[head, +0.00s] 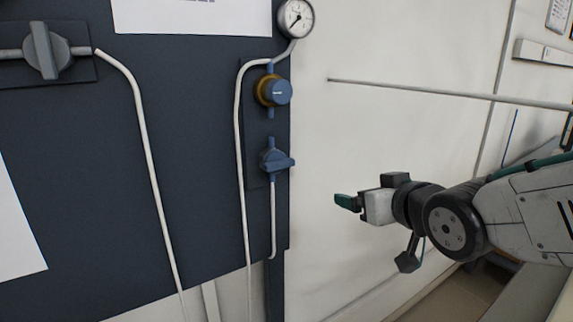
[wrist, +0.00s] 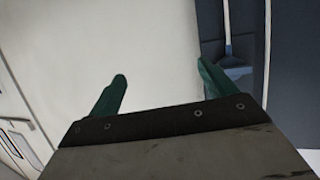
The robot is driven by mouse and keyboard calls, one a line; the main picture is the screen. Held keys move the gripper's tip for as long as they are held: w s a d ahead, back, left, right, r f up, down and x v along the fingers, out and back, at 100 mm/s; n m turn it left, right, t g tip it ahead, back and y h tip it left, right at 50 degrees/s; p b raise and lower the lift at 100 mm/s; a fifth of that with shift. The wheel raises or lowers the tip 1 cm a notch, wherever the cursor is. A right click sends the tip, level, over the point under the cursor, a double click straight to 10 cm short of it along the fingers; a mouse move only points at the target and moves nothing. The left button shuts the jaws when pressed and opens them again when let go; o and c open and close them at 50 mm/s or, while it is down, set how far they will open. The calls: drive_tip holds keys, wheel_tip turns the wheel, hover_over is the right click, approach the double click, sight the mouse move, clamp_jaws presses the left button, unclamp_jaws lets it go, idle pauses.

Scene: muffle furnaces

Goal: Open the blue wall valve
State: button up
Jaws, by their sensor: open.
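The blue wall valve (head: 275,161) is on the dark panel in the head view. It sits in a vertical pipe line below a round regulator knob. Its handle lies roughly across the pipe, with one end pointing right. In the head view my gripper (head: 346,202) is right of the valve and slightly lower, apart from it. In the wrist view my gripper (wrist: 162,70) has its two green fingers spread with nothing between them. A blue part, likely the valve (wrist: 237,71), shows just right of the right finger, partly hidden by it.
A brass and blue regulator knob (head: 273,91) and a pressure gauge (head: 296,18) are above the valve. A grey valve (head: 46,50) is at the upper left. A thin horizontal rod (head: 420,89) crosses above my arm. The pale wall between gripper and panel is clear.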

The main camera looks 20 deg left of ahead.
sight(282, 166)
drive_tip(key=s+a+r+n+y, duration=0.1)
drive_tip(key=a+y, duration=0.2)
drive_tip(key=a, duration=0.3)
drive_tip(key=s+a+r+n+y, duration=0.2)
drive_tip(key=a+y, duration=0.1)
drive_tip(key=a, duration=0.3)
drive_tip(key=x, duration=0.8)
drive_tip(key=shift+w, duration=0.15)
drive_tip(key=shift+d, duration=0.1)
drive_tip(key=shift+c, duration=0.3)
drive_tip(key=c, duration=0.9)
